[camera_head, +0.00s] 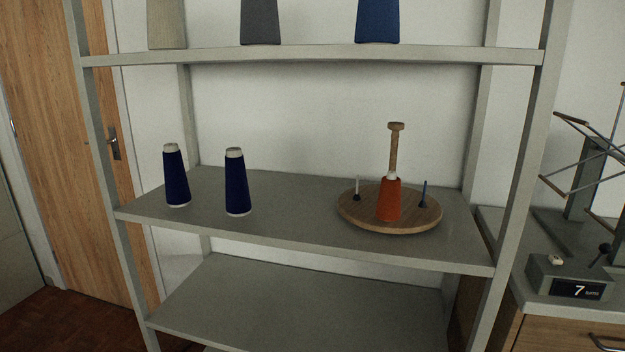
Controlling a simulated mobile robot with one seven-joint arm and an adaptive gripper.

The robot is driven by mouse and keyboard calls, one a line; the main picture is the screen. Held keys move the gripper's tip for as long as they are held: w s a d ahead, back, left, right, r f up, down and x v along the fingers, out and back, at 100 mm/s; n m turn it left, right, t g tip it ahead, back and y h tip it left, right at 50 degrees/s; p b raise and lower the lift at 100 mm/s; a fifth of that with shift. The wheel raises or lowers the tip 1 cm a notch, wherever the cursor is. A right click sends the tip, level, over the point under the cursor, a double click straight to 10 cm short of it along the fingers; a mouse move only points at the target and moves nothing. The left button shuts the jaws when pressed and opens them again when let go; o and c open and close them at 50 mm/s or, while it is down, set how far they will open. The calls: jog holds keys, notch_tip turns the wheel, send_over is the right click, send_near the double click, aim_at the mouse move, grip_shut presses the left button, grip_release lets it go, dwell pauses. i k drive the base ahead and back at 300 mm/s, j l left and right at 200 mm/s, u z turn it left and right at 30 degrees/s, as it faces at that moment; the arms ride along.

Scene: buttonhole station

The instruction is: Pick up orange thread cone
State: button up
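The orange thread cone (389,202) stands upright on a round wooden turntable (429,217) on the middle shelf, right of centre. A wooden post with a knob (395,148) rises directly behind or above the cone; I cannot tell whether it passes through it. My gripper is not in view.
Two navy cones (176,177) (237,183) stand on the left of the middle shelf (290,210). The upper shelf (310,57) holds several cones. Shelf posts (518,140) flank the right side. A counter with a display box (570,278) and wire frame is at right.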

aim_at(389, 203)
jog(key=i+l, duration=0.5)
jog(key=l, duration=0.2)
jog(key=i+l+u, duration=0.1)
jog(key=i+l, duration=0.15)
jog(key=l, duration=0.15)
